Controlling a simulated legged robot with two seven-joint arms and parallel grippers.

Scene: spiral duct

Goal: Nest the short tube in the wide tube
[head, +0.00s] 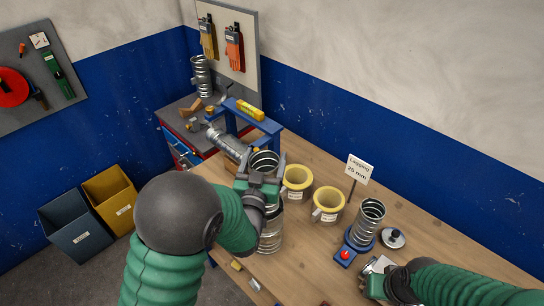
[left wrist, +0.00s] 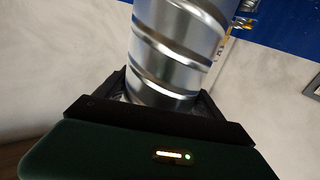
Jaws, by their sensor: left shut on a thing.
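My left gripper (head: 262,180) is shut on a shiny spiral metal tube, which I take as the short tube (head: 264,160). In the left wrist view the short tube (left wrist: 178,45) stands between the jaws. Another ribbed metal tube, probably the wide tube (head: 270,236), shows directly below the gripper on the bench. The gripper and arm hide its top, so I cannot tell whether the two tubes touch. My right gripper (head: 376,279) is low at the bench's front right; its jaws are too unclear to read.
A spiral tube (head: 369,216) stands on a blue base with a red button (head: 345,255). A blue frame (head: 250,118) and a lying duct (head: 226,139) are behind.

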